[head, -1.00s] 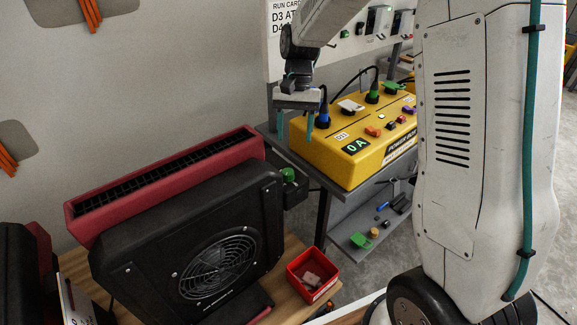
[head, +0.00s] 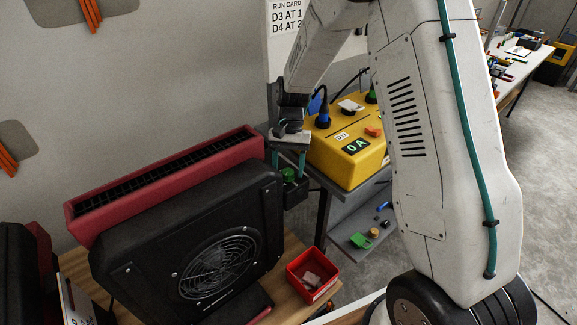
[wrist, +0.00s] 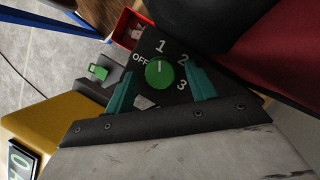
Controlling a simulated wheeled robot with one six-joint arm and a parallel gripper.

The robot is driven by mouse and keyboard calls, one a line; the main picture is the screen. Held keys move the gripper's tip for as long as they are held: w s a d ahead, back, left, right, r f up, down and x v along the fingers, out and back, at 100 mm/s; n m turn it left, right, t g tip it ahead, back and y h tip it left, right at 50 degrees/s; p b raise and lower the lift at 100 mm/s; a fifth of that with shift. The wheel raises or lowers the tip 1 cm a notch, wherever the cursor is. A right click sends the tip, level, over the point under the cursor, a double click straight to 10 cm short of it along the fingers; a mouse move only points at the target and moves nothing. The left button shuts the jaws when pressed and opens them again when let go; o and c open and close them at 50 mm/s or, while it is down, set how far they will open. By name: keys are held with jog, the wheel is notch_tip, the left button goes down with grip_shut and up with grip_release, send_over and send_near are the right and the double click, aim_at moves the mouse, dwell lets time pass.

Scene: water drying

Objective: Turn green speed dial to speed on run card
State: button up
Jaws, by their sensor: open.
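The green speed dial (wrist: 159,73) sits on a black panel marked OFF, 1, 2 and 3 in the wrist view. Its white pointer line aims between OFF and 2, about toward the 1. In the head view the dial (head: 289,174) shows at the right side of the black and red dryer (head: 180,240). My gripper (head: 289,160) is above the dial, pointing down. In the wrist view its teal fingers (wrist: 163,88) are open, one on each side of the dial and apart from it. The run card (head: 287,17) on the wall reads D3 AT 1, D4 AT 2.
A yellow power box (head: 345,160) reading 0 A stands on a grey cart just right of my gripper. A red bin (head: 312,275) with small items sits on the wooden bench in front. A second dryer (head: 22,250) is at the far left.

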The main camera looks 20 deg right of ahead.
jog(key=c, duration=1)
jog(key=shift+o, duration=0.2)
jog(key=shift+m, duration=0.3)
jog(key=m, duration=0.2)
jog(key=m+t+y, duration=0.1)
jog(key=m, duration=0.2)
jog(key=shift+s+d+t+y, duration=0.15)
jog(key=shift+t+y, duration=0.15)
jog(key=m+t, duration=0.1)
jog(key=m, duration=0.2)
jog(key=m+t, duration=0.1)
jog(key=m, duration=0.2)
jog(key=shift+s+y, duration=0.15)
jog(key=shift+y, duration=0.25)
jog(key=o, duration=1)
jog(key=shift+c, duration=0.2)
